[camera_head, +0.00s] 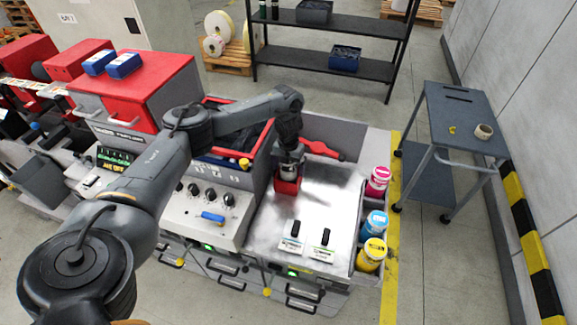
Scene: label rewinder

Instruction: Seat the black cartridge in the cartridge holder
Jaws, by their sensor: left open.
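My left arm comes in from the left and reaches over the machine to the metal worktop. My left gripper (291,168) points down at the back left of the worktop, right above a small red open-topped box (288,186). Its fingers are small and dark here; it is open. Whether the red box is the cartridge holder, I cannot tell. Two small black upright pieces stand on white labelled plates, a left one (296,229) and a right one (325,237). I cannot tell whether either is the black cartridge. My right gripper is not in view.
Pink (377,181), blue (374,224) and yellow (371,254) jars stand in a rack along the worktop's right edge. A red-handled tool (322,150) lies behind the gripper. The middle of the metal worktop (325,200) is clear. A grey cart (455,115) stands apart at right.

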